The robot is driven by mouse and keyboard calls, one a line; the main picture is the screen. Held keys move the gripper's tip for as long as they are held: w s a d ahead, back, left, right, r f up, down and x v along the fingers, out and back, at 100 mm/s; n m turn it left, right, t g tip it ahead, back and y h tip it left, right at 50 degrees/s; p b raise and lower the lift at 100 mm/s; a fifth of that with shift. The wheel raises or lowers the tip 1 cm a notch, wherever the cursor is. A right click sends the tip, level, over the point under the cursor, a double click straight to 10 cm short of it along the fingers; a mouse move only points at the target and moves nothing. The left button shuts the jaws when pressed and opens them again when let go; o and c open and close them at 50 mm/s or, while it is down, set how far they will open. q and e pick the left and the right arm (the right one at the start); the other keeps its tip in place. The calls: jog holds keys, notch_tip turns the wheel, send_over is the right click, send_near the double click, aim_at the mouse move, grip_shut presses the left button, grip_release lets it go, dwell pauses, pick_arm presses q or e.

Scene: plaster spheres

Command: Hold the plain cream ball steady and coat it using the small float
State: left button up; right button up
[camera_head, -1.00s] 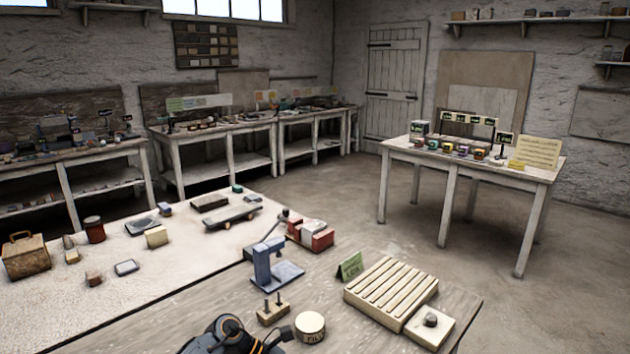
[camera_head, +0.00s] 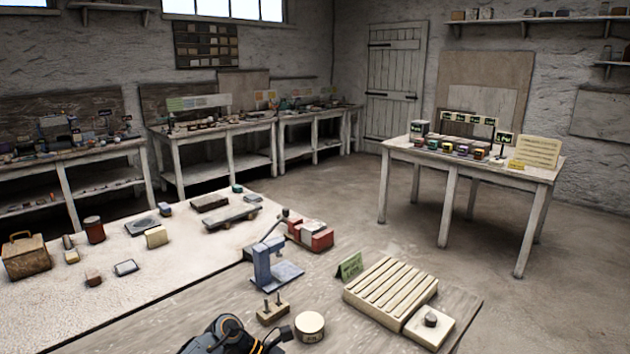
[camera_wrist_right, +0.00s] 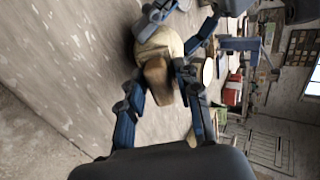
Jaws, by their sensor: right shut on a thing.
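In the right wrist view, a plain cream ball (camera_wrist_right: 160,44) sits just beyond my right gripper (camera_wrist_right: 158,88). The right gripper's blue fingers are shut on a small brown piece (camera_wrist_right: 157,74), which appears to be the small float. The brown piece overlaps the ball's near side in the picture; whether it touches cannot be told. The blue fingers of my left gripper (camera_wrist_right: 186,22) show at the ball's far and right edges. Whether they press on it is unclear. Ball, float and grippers' fingertips do not show in the head view.
The bench holds a blue stand (camera_head: 265,265), a block with two pegs (camera_head: 273,312), a round cream tub (camera_head: 310,326), a slatted rack (camera_head: 390,292) and a green card (camera_head: 349,267). A red box (camera_head: 310,235) stands farther back.

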jog(key=shift+s+a, duration=1)
jog(key=shift+w+d, duration=1.25)
jog(key=shift+s+a+r, duration=0.15)
jog(key=shift+s+r, duration=0.05)
jog(key=shift+s, duration=0.3)
jog(key=shift+s+a+r, duration=0.1)
jog(key=shift+s+r, duration=0.1)
jog(key=shift+s, duration=0.3)
jog(key=shift+w+a+f, duration=0.4)
